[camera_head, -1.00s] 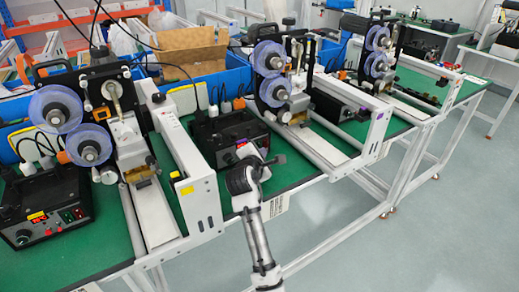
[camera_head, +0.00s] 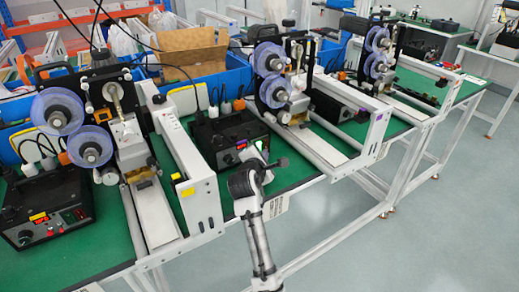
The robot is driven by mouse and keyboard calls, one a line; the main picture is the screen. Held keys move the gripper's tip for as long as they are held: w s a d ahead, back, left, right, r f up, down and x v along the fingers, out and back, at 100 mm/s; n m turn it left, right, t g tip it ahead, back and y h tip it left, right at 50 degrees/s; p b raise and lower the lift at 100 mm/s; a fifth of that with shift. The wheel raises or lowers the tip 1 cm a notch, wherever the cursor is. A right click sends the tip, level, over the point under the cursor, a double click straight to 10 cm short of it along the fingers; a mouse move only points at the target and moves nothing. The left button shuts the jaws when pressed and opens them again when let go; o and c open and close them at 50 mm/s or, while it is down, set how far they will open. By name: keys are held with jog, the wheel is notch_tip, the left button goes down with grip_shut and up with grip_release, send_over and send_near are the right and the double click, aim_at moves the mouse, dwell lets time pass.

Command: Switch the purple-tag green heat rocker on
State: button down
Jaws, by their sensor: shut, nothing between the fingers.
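The purple-tag control box (camera_head: 222,136) is a black box on the green bench top in the middle of the view. Its purple tag (camera_head: 241,146) shows on the front panel, beside a small red display. A bright green patch (camera_head: 260,145) shows at the right of the panel, just by my gripper; it looks like the lit green rocker, but it is small and partly covered. My gripper (camera_head: 250,154) is shut and empty, close in front of the panel. It hides the panel's lower right part, and I cannot tell whether it touches the box.
A similar black box with a yellow tag (camera_head: 38,215) stands at the left. Coder machines with purple reels (camera_head: 58,110) stand along the bench. A white rail frame (camera_head: 200,190) is left of my arm. Blue bins (camera_head: 205,85) stand behind; the floor at right is clear.

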jog(key=shift+s+d+r+p, duration=0.2)
jog(key=shift+s+d+p, duration=0.15)
jog(key=shift+s+d, duration=0.55)
jog(key=shift+s+d+r+p, duration=0.15)
jog(key=shift+s+d+p, duration=0.3)
jog(key=shift+s, duration=0.65)
jog(key=shift+d, duration=0.1)
